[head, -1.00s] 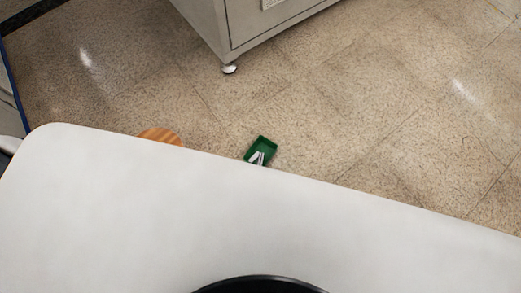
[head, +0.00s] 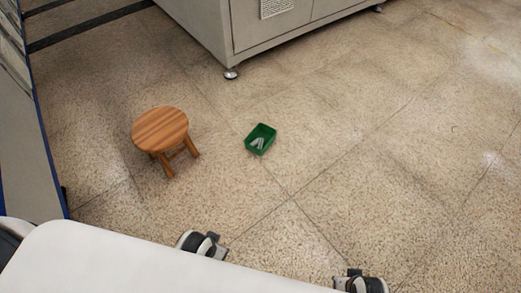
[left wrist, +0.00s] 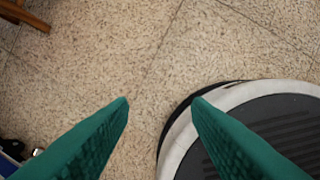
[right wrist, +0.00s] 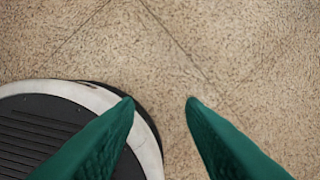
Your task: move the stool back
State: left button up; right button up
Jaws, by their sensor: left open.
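The stool (head: 160,130) is a round wooden stool standing upright on the floor, left of centre in the head view. Part of a wooden leg (left wrist: 30,14) shows at the top left corner of the left wrist view. My left gripper (left wrist: 160,100) is open and empty above the floor, apart from the stool. My right gripper (right wrist: 161,99) is also open and empty above bare floor. The green fingers of both do not show clearly in the head view.
A small green bin (head: 261,139) holding some pale items stands on the floor right of the stool. A grey cabinet (head: 245,30) on feet stands behind. A blue-edged panel (head: 32,130) stands at the left. Floor to the right is clear.

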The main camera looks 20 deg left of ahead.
aim_at(157, 131)
jog(key=u, duration=1.4)
